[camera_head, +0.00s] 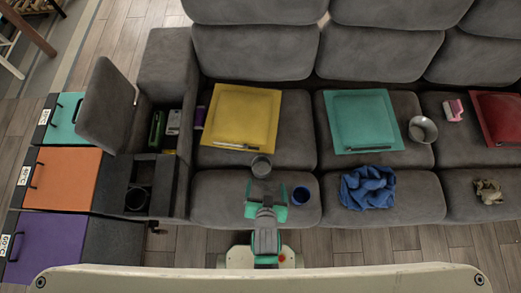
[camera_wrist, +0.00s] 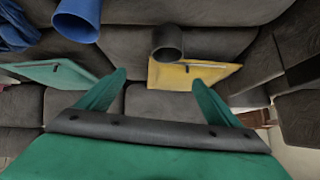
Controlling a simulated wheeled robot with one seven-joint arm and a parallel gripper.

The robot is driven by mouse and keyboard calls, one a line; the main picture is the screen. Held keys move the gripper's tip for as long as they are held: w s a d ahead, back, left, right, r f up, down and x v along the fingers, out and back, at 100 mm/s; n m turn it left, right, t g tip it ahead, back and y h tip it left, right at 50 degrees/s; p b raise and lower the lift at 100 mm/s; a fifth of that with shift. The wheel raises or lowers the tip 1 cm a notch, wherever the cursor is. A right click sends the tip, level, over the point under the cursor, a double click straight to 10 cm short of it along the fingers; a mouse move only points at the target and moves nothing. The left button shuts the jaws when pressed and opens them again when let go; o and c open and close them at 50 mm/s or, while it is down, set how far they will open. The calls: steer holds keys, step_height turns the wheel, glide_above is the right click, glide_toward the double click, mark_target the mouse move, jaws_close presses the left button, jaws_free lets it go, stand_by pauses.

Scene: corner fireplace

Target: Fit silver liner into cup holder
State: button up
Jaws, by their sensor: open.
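My gripper (camera_head: 265,190) is open and empty. Its two green fingers are spread apart in the wrist view (camera_wrist: 158,78), and the cylinder is ahead of them, not between them. The cup holder (camera_head: 137,198) is a dark round opening in the grey console at the left; its inside is too dark to make out.
A blue cup (camera_head: 301,195) stands just right of my gripper. A yellow cushion (camera_head: 240,118) with a pen is behind. The console lid (camera_head: 106,107) stands raised beside an open compartment.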

steer(key=w+f+m+g, duration=0.2)
steer(key=w+f+g, duration=0.3)
steer(key=w, duration=0.3)
steer(key=w+a+r+m+g, duration=0.1)
steer(key=w+r+g, duration=0.3)
steer(key=shift+w+a+f, duration=0.1)
steer(key=shift+a+f, duration=0.05)
steer(key=shift+f, duration=2.4)
steer(key=shift+w+a+f, duration=0.1)
steer(key=shift+f, duration=2.45)
steer(key=shift+w, duration=0.1)
steer(key=c, duration=1.6)
steer(key=shift+r, duration=0.15)
